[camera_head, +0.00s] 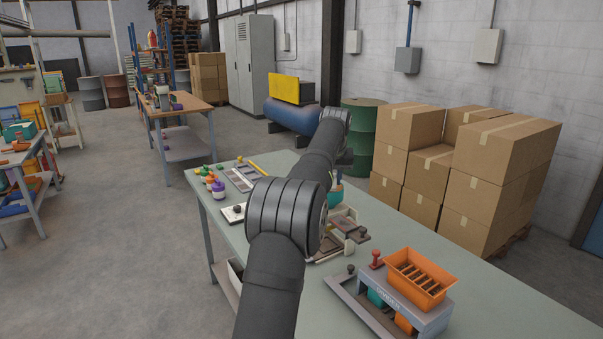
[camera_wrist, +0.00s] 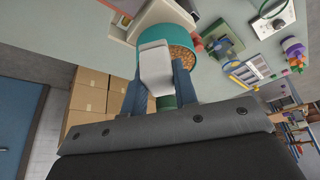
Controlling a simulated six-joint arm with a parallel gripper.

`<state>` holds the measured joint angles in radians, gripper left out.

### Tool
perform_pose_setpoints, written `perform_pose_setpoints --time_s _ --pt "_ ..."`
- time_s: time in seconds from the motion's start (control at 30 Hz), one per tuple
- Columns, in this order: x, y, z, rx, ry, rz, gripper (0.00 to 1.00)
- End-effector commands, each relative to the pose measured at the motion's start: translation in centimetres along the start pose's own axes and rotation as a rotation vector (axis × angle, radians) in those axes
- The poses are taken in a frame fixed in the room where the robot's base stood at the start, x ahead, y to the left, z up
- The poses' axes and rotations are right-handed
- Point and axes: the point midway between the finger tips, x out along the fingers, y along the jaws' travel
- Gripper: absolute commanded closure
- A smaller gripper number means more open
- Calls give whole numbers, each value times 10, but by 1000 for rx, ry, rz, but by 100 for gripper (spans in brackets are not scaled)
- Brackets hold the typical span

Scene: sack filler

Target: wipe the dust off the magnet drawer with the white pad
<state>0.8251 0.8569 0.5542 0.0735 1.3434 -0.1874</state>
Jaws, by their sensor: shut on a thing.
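My gripper (camera_wrist: 159,82) is shut on a pale white piece (camera_wrist: 153,58), which I take for the white pad. In the wrist view it overlaps a teal tub (camera_wrist: 181,36) of brown grains; I cannot tell whether they touch. In the head view my arm hides the gripper and pad. A grey stand with an orange slotted hopper (camera_head: 420,278) stands at the table's front right. A flat grey tray with a dark knob (camera_head: 351,268) lies at its left. I cannot tell which part is the magnet drawer, and I make out no dust.
The green-grey table (camera_head: 500,315) is bare at the right front. Small coloured pots (camera_head: 217,185) stand at the far left end. Cardboard boxes (camera_head: 500,170) stand behind the table.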

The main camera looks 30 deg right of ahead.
Motion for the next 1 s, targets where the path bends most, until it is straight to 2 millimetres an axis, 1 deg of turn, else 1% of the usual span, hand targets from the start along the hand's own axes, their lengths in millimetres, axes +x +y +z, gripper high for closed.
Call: perform_pose_setpoints --time_s 0.03,0.1,0.2,0.3,0.47,0.8,1.0 --pt "2 16 6 37 -2 16 99" --pt "6 34 12 85 -1 36 99" --pt "8 52 20 135 0 57 99" --pt "10 62 24 167 0 70 99" --pt "16 67 28 181 0 76 99" --pt "47 66 41 180 -2 75 99" --pt "61 66 47 180 -1 75 99"
